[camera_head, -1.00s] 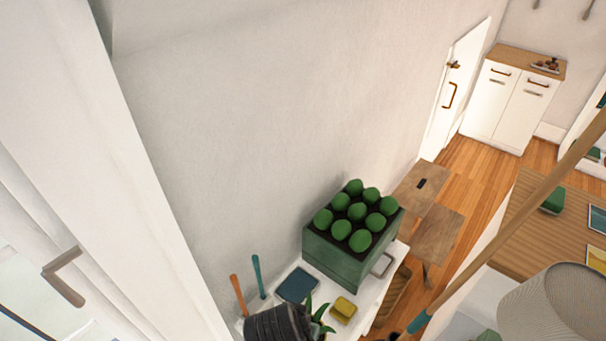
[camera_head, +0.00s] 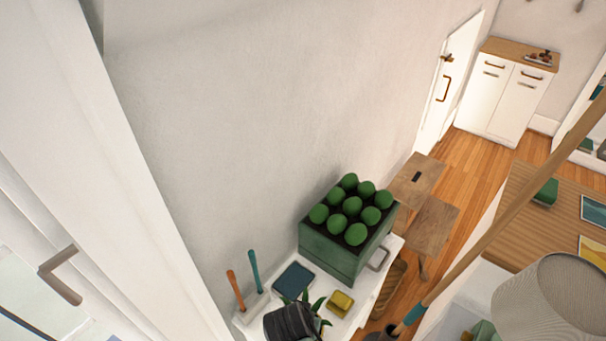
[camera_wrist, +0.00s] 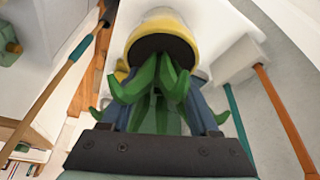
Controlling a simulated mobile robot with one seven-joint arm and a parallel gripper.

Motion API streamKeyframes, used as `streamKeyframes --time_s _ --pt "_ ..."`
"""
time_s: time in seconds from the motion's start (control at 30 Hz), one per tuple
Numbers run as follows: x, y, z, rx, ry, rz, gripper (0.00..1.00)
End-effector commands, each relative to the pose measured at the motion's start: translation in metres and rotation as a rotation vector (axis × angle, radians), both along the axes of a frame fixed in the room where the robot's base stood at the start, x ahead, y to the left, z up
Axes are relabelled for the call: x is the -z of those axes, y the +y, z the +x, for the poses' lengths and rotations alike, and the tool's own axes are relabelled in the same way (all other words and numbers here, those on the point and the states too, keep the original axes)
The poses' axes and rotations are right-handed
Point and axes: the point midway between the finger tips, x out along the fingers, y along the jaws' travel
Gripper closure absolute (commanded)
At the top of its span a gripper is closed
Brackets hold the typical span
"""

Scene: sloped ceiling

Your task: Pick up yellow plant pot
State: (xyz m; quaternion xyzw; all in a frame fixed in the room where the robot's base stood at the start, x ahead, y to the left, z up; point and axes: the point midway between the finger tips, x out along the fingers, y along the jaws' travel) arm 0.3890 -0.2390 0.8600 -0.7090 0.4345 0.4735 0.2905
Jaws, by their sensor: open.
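The yellow plant pot (camera_wrist: 168,22) shows at the top of the wrist view, with a yellow rim, a paler lower part and dark soil. Its green leaves (camera_wrist: 160,80) point back toward my gripper (camera_wrist: 160,88). The gripper is open, with one finger on each side of the leaves; whether it touches them I cannot tell. In the head view my dark gripper (camera_head: 288,322) is over the white shelf top (camera_head: 338,325) at the bottom. Some leaves (camera_head: 316,306) stick out beside it, and the pot itself is hidden there.
A small yellow block (camera_head: 340,302) lies close by on the shelf top. Behind are a blue flat item (camera_head: 293,279), a holder with orange (camera_head: 236,290) and teal (camera_head: 254,270) handles, and a green crate (camera_head: 335,250) of round green things. A wall stands along the left.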

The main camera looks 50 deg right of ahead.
Motion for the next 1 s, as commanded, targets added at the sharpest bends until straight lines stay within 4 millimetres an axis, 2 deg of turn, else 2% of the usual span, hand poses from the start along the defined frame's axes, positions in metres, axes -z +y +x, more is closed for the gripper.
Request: streamKeyframes --time_s 0.13,0.47,1.0 --pt "-0.0004 -0.0001 -0.0001 0.0 0.0 0.0 0.41" --pt "-0.0004 0.0002 -0.0002 0.0 0.0 0.0 1.0" --pt "-0.0005 0.0003 -0.0003 0.0 0.0 0.001 1.0"
